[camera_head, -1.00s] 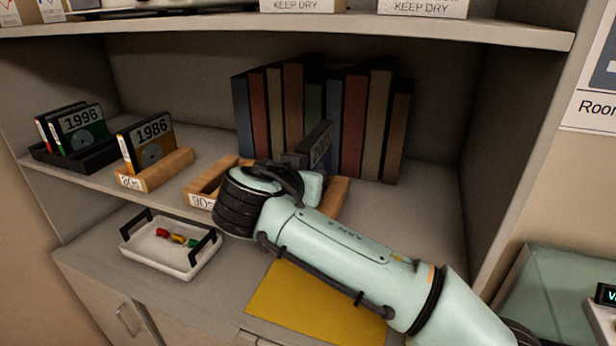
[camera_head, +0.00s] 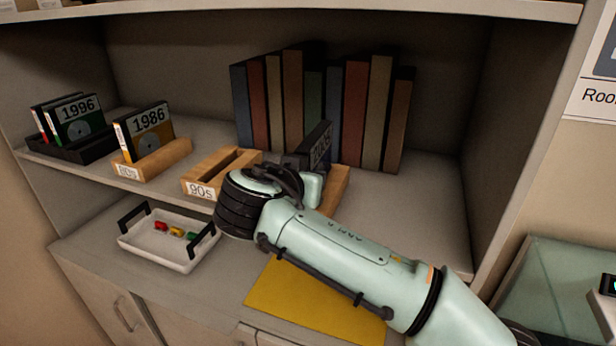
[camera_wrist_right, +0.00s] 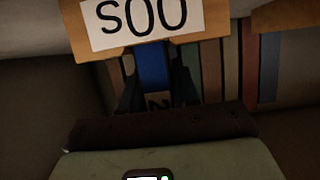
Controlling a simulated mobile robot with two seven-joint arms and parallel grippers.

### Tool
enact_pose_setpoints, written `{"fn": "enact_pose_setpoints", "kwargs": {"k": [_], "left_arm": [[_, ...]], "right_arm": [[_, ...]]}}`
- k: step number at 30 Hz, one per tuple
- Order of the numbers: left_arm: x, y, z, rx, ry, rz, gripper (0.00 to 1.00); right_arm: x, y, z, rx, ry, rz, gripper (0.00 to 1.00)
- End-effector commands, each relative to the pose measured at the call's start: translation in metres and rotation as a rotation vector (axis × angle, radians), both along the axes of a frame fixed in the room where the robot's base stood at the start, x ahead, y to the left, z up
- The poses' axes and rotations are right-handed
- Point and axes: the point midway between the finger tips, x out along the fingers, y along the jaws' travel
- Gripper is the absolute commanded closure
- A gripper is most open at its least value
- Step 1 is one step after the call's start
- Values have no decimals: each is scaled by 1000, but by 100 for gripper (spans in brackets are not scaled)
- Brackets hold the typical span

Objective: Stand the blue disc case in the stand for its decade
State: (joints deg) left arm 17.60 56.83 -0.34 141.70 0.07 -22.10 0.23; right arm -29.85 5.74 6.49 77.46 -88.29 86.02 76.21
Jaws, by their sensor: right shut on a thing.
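The blue disc case (camera_head: 321,146) stands roughly upright in my right gripper (camera_head: 302,178). Its printed year is too small to read. In the right wrist view its blue face (camera_wrist_right: 153,66) shows between the dark fingers (camera_wrist_right: 156,88). A wooden stand (camera_head: 333,190) lies below the case, mostly hidden by my right arm. In the right wrist view a wooden stand's upside-down label (camera_wrist_right: 145,20) reads "00s". Whether the case touches the stand is hidden. The 90s stand (camera_head: 238,160) is empty. The 80s stand (camera_head: 178,153) holds a 1986 case (camera_head: 146,130). My left gripper is not in view.
A dark holder (camera_head: 88,150) at the left carries a 1996 case (camera_head: 75,120) and another. A row of books (camera_head: 355,115) stands behind the case. A white tray (camera_head: 170,255) and yellow sheet (camera_head: 305,300) lie below. The shelf's right side is clear.

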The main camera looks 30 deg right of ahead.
Motion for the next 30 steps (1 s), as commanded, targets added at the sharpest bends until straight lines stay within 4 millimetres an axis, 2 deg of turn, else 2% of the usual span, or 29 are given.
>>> {"fn": "enact_pose_setpoints", "kwargs": {"k": [6,7,9,19,30], "left_arm": [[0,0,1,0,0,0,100],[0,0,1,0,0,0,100],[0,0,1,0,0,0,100],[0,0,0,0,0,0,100],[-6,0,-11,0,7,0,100]], "right_arm": [[0,0,1,0,-1,0,100],[0,0,1,0,-1,0,64],[0,0,1,0,-1,0,41],[-1,2,0,0,1,1,40],[-24,29,-1,0,1,4,40]]}}
